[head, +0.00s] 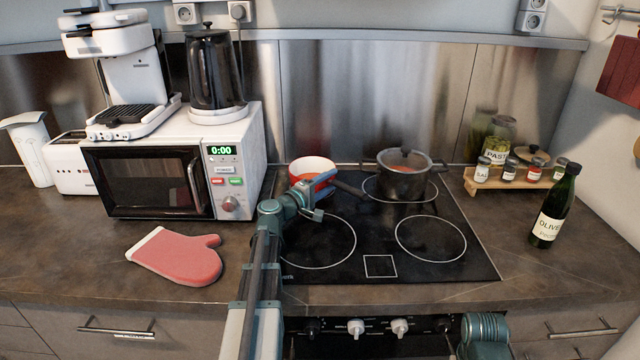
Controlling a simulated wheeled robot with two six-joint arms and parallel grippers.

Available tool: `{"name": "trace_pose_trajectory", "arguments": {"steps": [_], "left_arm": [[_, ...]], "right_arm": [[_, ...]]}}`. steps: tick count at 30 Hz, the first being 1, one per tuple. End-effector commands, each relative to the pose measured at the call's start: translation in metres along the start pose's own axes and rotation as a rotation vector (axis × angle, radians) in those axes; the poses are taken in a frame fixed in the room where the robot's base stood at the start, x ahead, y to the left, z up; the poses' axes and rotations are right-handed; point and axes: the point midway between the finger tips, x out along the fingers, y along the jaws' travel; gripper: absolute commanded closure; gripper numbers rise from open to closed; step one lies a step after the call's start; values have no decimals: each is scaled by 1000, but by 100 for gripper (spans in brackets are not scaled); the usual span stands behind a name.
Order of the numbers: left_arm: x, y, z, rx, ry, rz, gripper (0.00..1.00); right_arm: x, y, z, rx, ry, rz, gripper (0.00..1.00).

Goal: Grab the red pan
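The red pan (325,183) sits on the back left ring of the black cooktop (380,267). It has a red outside, a pale inside and a dark handle pointing right. My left gripper (318,198) is at the pan's near side, overlapping its front edge in the head view. Whether it touches the pan, and whether its fingers are open or shut, I cannot tell. My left arm hides part of the cooktop's left side. Only a teal part of my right arm shows at the bottom right; its gripper is not visible.
A dark lidded pot (404,182) stands on the back right ring. A microwave (150,180) stands left of the cooktop, with a red oven mitt (180,258) in front. An olive oil bottle (553,212) and a spice rack (510,182) stand right. The front rings are clear.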

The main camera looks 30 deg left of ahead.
Motion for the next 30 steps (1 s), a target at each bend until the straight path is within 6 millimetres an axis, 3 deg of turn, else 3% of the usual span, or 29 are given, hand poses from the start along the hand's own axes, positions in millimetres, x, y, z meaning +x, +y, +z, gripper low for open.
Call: {"name": "trace_pose_trajectory", "arguments": {"steps": [1, 8, 30], "left_arm": [[0, 0, 0, 0, 0, 0, 61], [0, 0, 0, 0, 0, 0, 100], [0, 0, -1, 2, 2, -1, 100]], "right_arm": [[0, 0, 0, 0, 0, 0, 50], [0, 0, 0, 0, 0, 0, 50], [0, 0, 0, 0, 0, 0, 50]]}}
